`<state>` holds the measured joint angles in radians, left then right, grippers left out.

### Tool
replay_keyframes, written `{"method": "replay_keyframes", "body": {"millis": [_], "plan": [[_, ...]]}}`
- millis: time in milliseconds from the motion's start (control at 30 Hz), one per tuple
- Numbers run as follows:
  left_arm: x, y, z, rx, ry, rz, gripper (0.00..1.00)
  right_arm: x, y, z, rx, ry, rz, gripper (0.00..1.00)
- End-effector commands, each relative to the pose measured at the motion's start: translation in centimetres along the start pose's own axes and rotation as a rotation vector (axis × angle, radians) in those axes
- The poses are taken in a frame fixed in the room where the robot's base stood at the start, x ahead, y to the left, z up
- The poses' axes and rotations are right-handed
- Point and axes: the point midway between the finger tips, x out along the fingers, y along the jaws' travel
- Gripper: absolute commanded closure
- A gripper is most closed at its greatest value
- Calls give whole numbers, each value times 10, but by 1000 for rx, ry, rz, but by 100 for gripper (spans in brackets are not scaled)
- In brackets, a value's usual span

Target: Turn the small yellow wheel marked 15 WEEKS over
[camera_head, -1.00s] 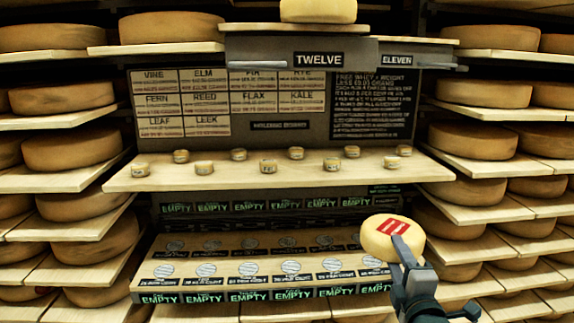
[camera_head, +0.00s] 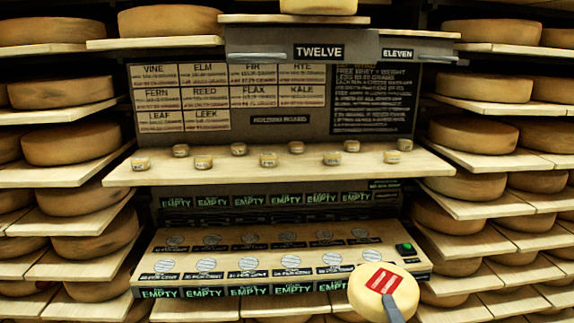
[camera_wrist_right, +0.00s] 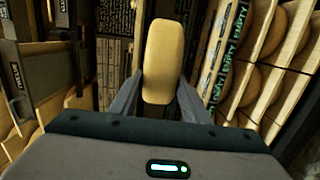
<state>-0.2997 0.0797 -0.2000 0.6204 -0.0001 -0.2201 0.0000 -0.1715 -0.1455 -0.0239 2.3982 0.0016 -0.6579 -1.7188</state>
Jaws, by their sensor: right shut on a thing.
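A small yellow wheel (camera_head: 377,288) with a red label on its upward face is low at the right of the head view, in front of the lower shelf. I cannot read the label as 15 WEEKS. My right gripper (camera_head: 392,306) is shut on this wheel, with one grey finger showing at its front edge. In the right wrist view the wheel (camera_wrist_right: 163,62) stands edge-on between the two fingers of the gripper (camera_wrist_right: 160,100). Its underside is hidden. My left gripper is not in view.
A wooden shelf (camera_head: 275,171) carries several tiny cheese wheels. Below it, a board (camera_head: 215,262) has round silver discs and EMPTY signs, with a green-lit switch (camera_head: 405,249) at its right. Racks of large wheels (camera_head: 482,133) stand on both sides. Another yellow wheel (camera_head: 318,6) sits on top.

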Motion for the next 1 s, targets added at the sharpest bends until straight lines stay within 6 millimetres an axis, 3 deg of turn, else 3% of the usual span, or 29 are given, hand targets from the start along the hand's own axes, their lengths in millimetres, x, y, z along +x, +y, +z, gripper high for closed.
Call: {"method": "replay_keyframes", "body": {"millis": [467, 1000], "plan": [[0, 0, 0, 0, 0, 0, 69, -11, -2, 0, -1, 0, 7, 100], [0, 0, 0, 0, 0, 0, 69, -82, -29, 0, -1, 0, 8, 100]]}}
